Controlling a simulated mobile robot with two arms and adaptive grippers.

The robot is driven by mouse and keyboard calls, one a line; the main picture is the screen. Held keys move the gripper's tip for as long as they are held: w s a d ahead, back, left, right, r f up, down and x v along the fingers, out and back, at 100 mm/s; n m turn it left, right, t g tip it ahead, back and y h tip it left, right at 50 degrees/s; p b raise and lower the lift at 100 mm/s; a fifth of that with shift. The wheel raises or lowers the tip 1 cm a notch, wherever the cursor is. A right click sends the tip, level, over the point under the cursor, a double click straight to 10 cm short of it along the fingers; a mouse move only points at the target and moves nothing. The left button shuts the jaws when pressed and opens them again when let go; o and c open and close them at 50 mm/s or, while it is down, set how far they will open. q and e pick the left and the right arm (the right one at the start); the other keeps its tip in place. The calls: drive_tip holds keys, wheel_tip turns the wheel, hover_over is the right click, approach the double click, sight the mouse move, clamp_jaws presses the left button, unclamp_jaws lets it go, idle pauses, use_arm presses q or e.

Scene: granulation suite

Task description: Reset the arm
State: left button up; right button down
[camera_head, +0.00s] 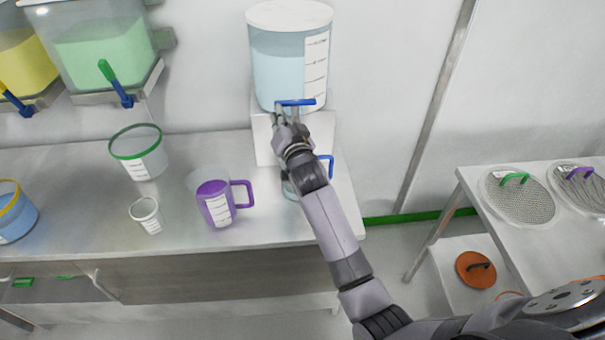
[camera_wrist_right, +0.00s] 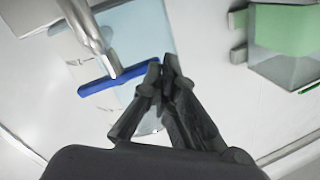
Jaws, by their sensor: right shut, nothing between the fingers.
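My right gripper (camera_head: 283,112) is shut and empty, just in front of the lower part of the clear dispenser tank (camera_head: 285,60) of pale blue liquid. It touches or nearly touches the blue tap handle (camera_head: 297,102); I cannot tell which. In the right wrist view the shut fingertips (camera_wrist_right: 163,66) are beside the right end of the blue bar handle (camera_wrist_right: 118,78). My right arm reaches up from the lower right. Under the tap, a blue-handled jug (camera_head: 326,165) is mostly hidden behind the arm. My left gripper is out of view.
On the steel counter (camera_head: 90,205) stand a purple jug (camera_head: 216,204), a small white cup (camera_head: 147,215), a green-rimmed container (camera_head: 139,152) and a yellow-rimmed blue container (camera_head: 14,212). A steel table (camera_head: 490,230) with round sieves (camera_head: 519,196) stands right, beyond a floor gap.

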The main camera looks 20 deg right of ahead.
drive_tip(key=s+p, duration=0.1)
drive_tip(key=s, duration=0.2)
drive_tip(key=shift+s+a+r, duration=0.1)
drive_tip(key=shift+s, duration=0.3)
